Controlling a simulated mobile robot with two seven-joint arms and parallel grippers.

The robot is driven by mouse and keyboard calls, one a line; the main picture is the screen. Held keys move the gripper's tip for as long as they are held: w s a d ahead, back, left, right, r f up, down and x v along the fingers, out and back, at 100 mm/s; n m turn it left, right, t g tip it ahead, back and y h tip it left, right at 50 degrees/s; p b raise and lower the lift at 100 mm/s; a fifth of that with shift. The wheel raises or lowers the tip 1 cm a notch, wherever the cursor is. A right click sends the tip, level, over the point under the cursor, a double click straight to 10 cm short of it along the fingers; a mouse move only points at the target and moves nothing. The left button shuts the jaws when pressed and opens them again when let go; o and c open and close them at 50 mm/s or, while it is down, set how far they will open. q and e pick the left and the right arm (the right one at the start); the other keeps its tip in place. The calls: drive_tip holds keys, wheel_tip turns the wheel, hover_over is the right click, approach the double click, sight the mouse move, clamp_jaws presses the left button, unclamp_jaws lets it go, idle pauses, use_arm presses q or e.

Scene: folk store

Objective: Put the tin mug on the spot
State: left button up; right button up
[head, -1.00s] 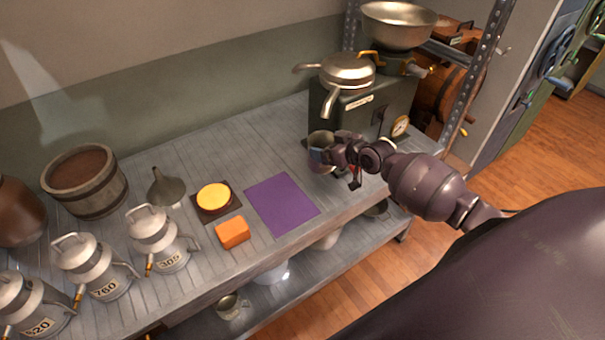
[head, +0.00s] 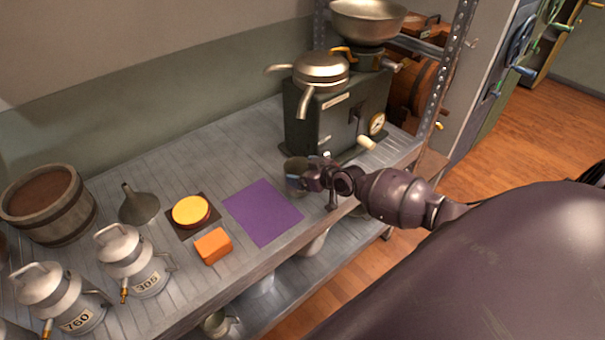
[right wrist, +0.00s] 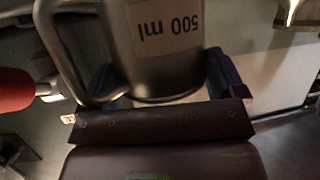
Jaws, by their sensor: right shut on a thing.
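My right gripper (head: 306,176) is shut on the tin mug (head: 295,178), just right of the purple square mat (head: 263,212) in the head view. In the right wrist view, the grey metal mug (right wrist: 165,62) sits between the fingers (right wrist: 168,84), its "500 ml" label upside down and its handle at left. The gripper partly hides the mug in the head view, and I cannot tell its exact height above the bench. The purple mat lies flat and bare. My left gripper is not in view.
An orange block (head: 213,246) and a yellow disc (head: 191,211) on a dark square lie left of the mat. A funnel (head: 139,207), numbered cans (head: 133,262) and a wooden tub (head: 48,205) stand farther left. A dark green machine (head: 318,120) stands behind the mug.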

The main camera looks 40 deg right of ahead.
drive_tip(key=shift+f, duration=0.15)
drive_tip(key=shift+f, duration=0.1)
drive_tip(key=o, duration=0.7)
drive_tip(key=shift+o, duration=0.2)
